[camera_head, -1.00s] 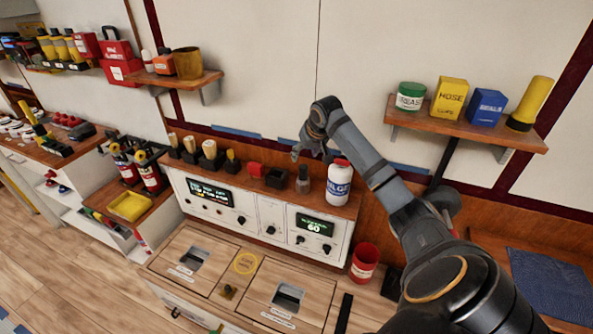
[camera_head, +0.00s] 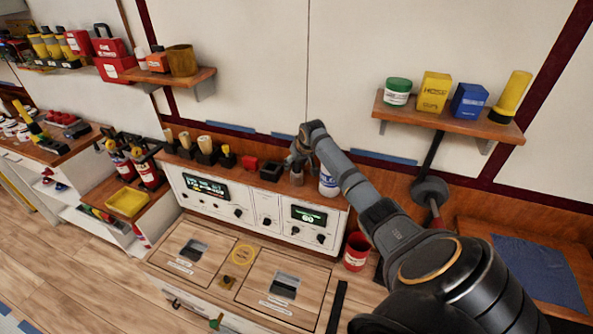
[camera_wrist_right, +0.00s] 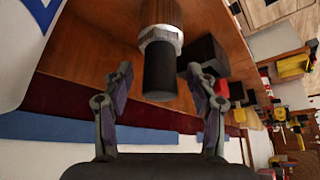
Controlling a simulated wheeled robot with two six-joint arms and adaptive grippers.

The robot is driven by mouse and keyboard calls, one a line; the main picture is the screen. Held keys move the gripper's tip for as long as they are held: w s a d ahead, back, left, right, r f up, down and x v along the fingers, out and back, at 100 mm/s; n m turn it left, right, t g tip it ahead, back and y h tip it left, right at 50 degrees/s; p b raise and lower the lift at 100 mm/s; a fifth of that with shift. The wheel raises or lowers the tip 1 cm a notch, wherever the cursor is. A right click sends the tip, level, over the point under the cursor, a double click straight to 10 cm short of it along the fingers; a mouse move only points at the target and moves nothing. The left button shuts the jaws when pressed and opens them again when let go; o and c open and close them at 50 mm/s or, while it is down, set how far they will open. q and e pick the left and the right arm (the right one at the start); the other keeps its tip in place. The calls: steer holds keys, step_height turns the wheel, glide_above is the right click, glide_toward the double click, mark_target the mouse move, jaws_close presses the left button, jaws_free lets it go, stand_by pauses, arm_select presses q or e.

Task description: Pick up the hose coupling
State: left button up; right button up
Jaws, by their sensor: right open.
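The hose coupling (camera_head: 297,179) stands on the wooden ledge above the control panel, beside the white bottle; my gripper hides its upper part in the head view. In the right wrist view it is a brown ribbed cylinder with a pale metal collar and a dark end (camera_wrist_right: 160,75). My right gripper (camera_head: 296,161) is at the coupling's top. In the wrist view its fingers (camera_wrist_right: 160,88) are open, one on each side of the dark end, with gaps showing. My left gripper is not in view.
A white bottle (camera_head: 328,182) stands close on the right of the coupling, partly behind my arm. A black block (camera_head: 271,172) and a red block (camera_head: 250,163) stand on its left. A red cup (camera_head: 356,252) sits lower on the counter. A shelf (camera_head: 450,121) holds several containers.

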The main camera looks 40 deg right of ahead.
steer(key=shift+s+r, duration=0.15)
steer(key=c, duration=0.4)
jaws_close()
step_height(320, 180, up, 10)
steer(key=shift+b, duration=0.95)
step_height(320, 180, up, 6)
steer(key=p, duration=0.7)
